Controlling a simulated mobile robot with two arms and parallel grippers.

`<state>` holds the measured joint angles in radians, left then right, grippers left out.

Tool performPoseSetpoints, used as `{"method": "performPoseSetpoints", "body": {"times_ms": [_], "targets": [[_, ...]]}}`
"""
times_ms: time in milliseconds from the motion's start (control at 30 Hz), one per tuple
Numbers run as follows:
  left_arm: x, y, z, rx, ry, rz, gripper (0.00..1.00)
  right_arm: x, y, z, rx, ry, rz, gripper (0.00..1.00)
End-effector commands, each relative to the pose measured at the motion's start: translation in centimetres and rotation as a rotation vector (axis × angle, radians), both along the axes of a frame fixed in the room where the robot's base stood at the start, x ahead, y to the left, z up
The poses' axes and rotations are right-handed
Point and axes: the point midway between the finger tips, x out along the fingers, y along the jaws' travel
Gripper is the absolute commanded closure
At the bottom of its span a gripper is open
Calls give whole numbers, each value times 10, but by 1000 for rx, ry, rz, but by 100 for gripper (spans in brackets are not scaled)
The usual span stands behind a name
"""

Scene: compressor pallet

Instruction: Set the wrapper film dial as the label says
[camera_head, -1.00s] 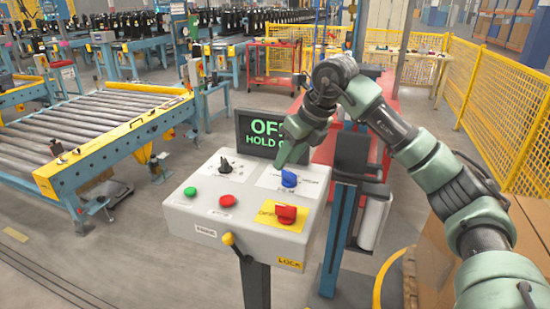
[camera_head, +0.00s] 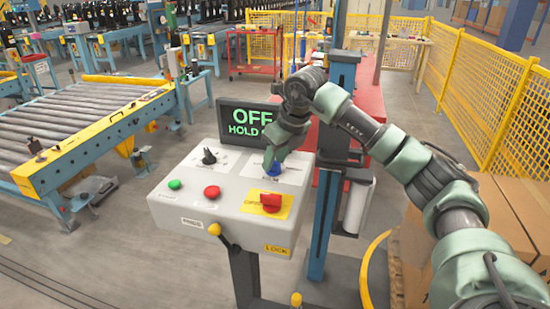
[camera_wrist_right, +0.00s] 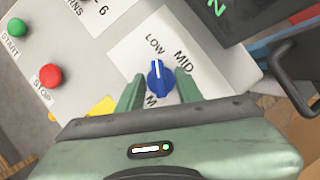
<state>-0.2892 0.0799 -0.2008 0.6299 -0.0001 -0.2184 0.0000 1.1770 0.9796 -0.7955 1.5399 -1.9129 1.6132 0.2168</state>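The control box (camera_head: 185,215) has a blue dial (camera_head: 273,168) at its upper right. In the right wrist view the blue dial (camera_wrist_right: 160,79) has a white mark pointing toward LOW; MID is printed to its right, and other lettering is partly hidden. My right gripper (camera_wrist_right: 158,92) is open, with one finger on each side of the dial and gaps visible. In the head view the right gripper (camera_head: 271,160) reaches down over the dial. A black dial (camera_head: 209,156) sits to its left. The label naming the setting is not readable. My left gripper is not in view.
A screen (camera_head: 246,123) behind the box reads OFF and HOLD, partly covered. Green (camera_head: 174,184) and red (camera_head: 212,192) buttons, a red switch (camera_head: 271,202) on a yellow plate and a yellow-knobbed lever (camera_head: 214,229) are close by. A blue post (camera_head: 327,205) stands right of the box.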

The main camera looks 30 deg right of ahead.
Motion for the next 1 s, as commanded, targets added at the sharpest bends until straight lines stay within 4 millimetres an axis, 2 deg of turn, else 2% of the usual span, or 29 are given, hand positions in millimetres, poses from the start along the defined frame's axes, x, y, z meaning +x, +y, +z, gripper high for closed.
{"method": "performPoseSetpoints", "body": {"times_ms": [33, 133, 167, 333, 600, 1000], "targets": [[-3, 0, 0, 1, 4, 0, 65, 0, 0, 0, 1, 0, 0, 70], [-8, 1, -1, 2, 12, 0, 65, 0, 0, 0, 1, 0, 0, 98], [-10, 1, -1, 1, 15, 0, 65, 0, 0, 0, 1, 0, 0, 100], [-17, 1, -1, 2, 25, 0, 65, 0, 0, 0, 0, 0, -1, 100], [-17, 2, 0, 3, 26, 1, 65, 0, 1, 1, 1, -1, -56, 100], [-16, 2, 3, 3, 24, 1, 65, 1, 3, 2, -1, -4, -362, 100]]}}
